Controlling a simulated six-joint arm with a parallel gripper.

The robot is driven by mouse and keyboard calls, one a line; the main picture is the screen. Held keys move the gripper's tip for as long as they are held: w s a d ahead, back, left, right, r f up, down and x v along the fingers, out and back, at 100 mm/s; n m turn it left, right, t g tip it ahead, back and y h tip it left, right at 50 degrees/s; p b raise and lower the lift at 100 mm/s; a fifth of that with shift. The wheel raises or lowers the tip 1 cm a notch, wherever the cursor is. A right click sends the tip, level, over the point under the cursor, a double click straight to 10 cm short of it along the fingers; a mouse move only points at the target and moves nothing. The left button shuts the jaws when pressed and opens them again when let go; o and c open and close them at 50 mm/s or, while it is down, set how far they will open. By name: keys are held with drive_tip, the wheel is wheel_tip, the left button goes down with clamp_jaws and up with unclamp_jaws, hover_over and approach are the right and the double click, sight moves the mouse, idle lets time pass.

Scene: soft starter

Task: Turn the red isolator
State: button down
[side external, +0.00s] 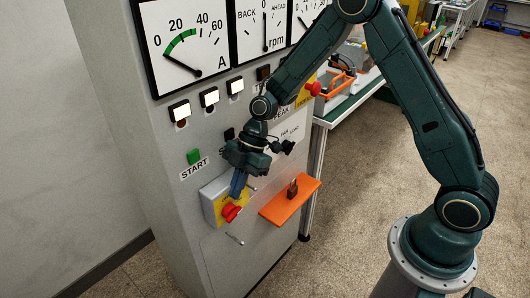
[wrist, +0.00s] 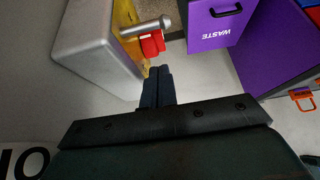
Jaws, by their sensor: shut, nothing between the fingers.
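The red isolator (side external: 231,212) is a small red handle on a yellow plate (side external: 210,210) fixed to a grey box on the cabinet front. In the wrist view the red handle (wrist: 152,45) shows beside the yellow plate (wrist: 125,18), partly covered by a metal pin (wrist: 146,27). My gripper (side external: 236,196) points down at the box, its fingers together just above the red handle. In the wrist view the shut fingertips (wrist: 158,72) lie just short of the handle with nothing between them. I cannot tell whether they touch it.
An orange shelf (side external: 279,208) with a dark padlock (side external: 292,189) juts out right of the isolator. A green START button (side external: 193,156) and a red mushroom button (side external: 313,89) sit higher on the cabinet. A purple WASTE bin (wrist: 215,30) shows in the wrist view.

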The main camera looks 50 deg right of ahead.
sight(240, 207)
drive_tip(key=shift+d+f, duration=0.3)
drive_tip(key=shift+f, duration=0.55)
drive_tip(key=shift+d+f, duration=0.25)
drive_tip(key=shift+f, duration=0.6)
drive_tip(key=shift+s+d+f, duration=0.1)
drive_tip(key=shift+d+f, duration=0.25)
drive_tip(key=shift+f, duration=0.2)
drive_tip(key=shift+d+f, duration=0.3)
drive_tip(key=shift+f, duration=0.2)
drive_tip(key=shift+r, duration=0.85)
drive_tip(key=shift+r, duration=0.1)
